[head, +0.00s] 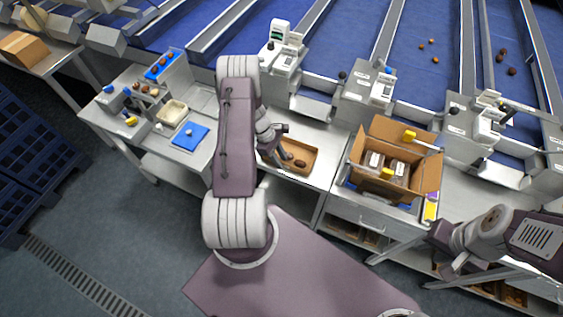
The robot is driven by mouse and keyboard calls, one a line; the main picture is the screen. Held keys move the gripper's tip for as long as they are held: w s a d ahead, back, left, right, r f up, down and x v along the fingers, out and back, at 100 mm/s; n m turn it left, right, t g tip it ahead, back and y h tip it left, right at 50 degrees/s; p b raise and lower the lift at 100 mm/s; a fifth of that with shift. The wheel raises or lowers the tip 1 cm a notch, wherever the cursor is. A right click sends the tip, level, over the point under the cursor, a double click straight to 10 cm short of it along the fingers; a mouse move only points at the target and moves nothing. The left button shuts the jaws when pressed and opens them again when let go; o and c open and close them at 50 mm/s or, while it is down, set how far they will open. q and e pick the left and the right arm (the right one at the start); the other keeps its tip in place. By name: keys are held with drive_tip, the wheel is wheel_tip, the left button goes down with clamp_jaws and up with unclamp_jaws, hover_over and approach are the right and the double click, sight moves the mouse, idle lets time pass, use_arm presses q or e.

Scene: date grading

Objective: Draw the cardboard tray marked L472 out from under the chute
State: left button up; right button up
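A small brown cardboard tray (309,151) lies on the metal bench in the middle of the head view, with a few dark dates in it. No marking on it is readable, so I cannot tell whether it is L472. My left gripper (284,151) is over the tray's left part and hides some of it. I cannot tell whether its fingers touch the tray or are closed. My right gripper (444,252) is at the lower right, in front of the bench and away from this tray. Its finger opening is unclear.
A large open cardboard box (433,177) with packs inside stands right of the tray. Left are a blue mat (196,141) and a pale bowl (172,112). Chutes and blue conveyor lanes (343,30) run behind the bench. More trays with dates lie on a lower shelf at right.

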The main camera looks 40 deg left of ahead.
use_arm(q)
drive_tip(key=b+v, duration=0.1)
drive_tip(key=v, duration=0.6)
drive_tip(key=shift+r, duration=0.15)
